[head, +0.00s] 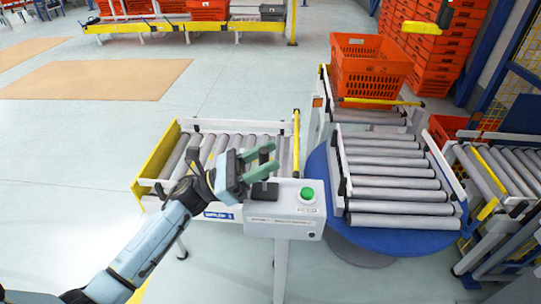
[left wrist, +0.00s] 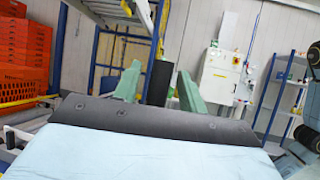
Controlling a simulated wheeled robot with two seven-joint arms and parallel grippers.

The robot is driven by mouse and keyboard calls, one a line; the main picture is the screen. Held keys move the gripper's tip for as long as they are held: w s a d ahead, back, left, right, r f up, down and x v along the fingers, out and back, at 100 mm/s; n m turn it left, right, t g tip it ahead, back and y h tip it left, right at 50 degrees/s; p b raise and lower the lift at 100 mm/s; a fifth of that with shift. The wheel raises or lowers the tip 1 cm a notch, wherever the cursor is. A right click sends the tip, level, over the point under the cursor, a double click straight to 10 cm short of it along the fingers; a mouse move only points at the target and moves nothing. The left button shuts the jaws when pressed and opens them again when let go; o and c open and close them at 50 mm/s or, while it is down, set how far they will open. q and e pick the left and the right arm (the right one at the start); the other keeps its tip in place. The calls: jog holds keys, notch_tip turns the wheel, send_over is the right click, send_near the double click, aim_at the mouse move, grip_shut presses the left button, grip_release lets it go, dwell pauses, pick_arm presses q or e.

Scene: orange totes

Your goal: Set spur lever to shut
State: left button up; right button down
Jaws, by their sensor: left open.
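The spur lever (head: 264,191) is a black handle on top of a white-grey control box (head: 284,222), left of a green button (head: 308,194). My left gripper (head: 270,159) is at the lever, with its green fingers apart. In the left wrist view, a dark upright piece (left wrist: 158,82), which looks like the lever handle, stands between the two fingers. I cannot tell whether a finger touches it. The lever's lower part and exact position are hard to read. My right gripper is not in view.
A short roller conveyor (head: 228,145) with a yellow side lies behind the box. A roller turntable on a blue disc (head: 420,238) stands at right, with an orange tote (head: 368,66) behind it. Orange totes are stacked at back right. Open floor lies at left.

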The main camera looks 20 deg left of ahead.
pick_arm(q)
jog(key=b+v, duration=0.1)
jog(key=v, duration=1.1)
jog(key=shift+b, duration=0.3)
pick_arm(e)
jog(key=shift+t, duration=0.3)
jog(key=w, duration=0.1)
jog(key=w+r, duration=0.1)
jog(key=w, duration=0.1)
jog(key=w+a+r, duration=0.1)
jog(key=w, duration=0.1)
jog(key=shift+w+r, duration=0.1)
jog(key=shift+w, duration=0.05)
